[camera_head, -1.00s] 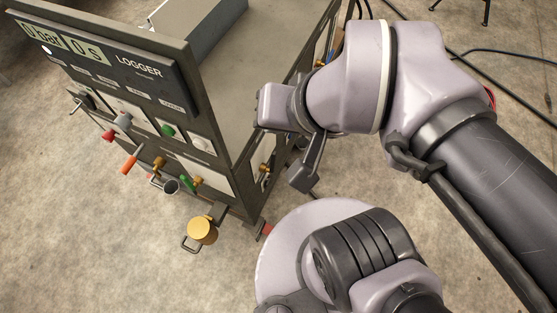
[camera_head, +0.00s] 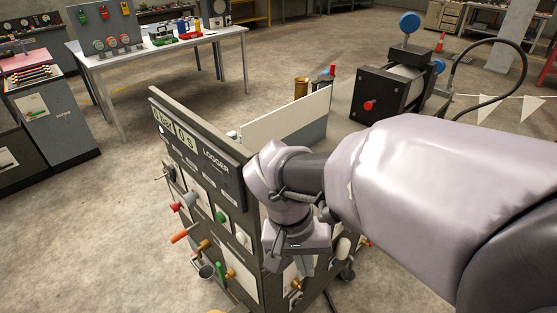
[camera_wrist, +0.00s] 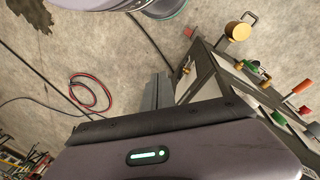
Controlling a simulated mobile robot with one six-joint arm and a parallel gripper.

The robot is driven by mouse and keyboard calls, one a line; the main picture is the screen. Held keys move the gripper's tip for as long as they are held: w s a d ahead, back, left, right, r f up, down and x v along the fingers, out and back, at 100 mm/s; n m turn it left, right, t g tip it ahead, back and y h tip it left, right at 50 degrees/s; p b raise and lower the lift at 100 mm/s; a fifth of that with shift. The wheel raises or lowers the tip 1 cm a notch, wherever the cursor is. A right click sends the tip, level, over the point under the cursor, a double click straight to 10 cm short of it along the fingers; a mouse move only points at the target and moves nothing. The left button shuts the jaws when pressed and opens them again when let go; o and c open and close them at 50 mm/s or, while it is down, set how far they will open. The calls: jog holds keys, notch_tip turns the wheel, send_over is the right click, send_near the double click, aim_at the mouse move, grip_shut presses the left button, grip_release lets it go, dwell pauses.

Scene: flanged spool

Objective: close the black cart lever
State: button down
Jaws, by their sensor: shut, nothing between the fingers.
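The logger cart (camera_head: 205,160) stands at the centre of the head view, with valves and levers on its front panel. A dark lever (camera_head: 166,175) sticks out at the panel's far left. A brass fitting with a dark part (camera_head: 297,284) is on the cart's right side, partly hidden below my wrist; I cannot tell which is the black cart lever. A brass fitting also shows in the wrist view (camera_wrist: 185,69). My gripper (camera_wrist: 159,90) is shut and empty, beside the cart's right side; its fingertips are hard to make out in the head view.
Red (camera_head: 175,207), orange (camera_head: 179,237) and green (camera_head: 220,270) handles project from the front panel. A black machine with a red knob (camera_head: 370,106) stands behind the cart. A white table (camera_head: 150,52) is at the back left. Open floor lies left of the cart.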

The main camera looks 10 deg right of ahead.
jog(key=w+a+f+n+h+p, duration=0.1)
jog(key=w+a+f+n+h, duration=0.2)
jog(key=f, duration=0.4)
jog(key=w+a+f+h, duration=0.2)
jog(key=w+f+h, duration=0.15)
jog(key=f, duration=0.35)
jog(key=n+t+h+p, duration=0.1)
jog(key=n+t+h, duration=0.3)
jog(key=n+t, duration=0.45)
send_near(306, 280)
jog(key=shift+m+t+y, duration=0.25)
jog(key=shift+m+t, duration=0.3)
jog(key=shift+m, duration=0.2)
jog(key=x, duration=0.2)
jog(key=b+x, duration=0.1)
jog(key=x, duration=0.1)
jog(key=b+x, duration=0.1)
jog(key=x, duration=0.1)
jog(key=shift+s+d+f, duration=0.1)
jog(key=shift+d+f, duration=0.3)
jog(key=shift+f, duration=0.05)
jog(key=shift+r, duration=0.1)
jog(key=w+d+y+p, duration=0.1)
jog(key=w+d+g+y+p, duration=0.1)
jog(key=p, duration=0.1)
jog(key=shift+d+r+g, duration=0.1)
jog(key=shift+d+g, duration=0.2)
jog(key=shift+d, duration=0.05)
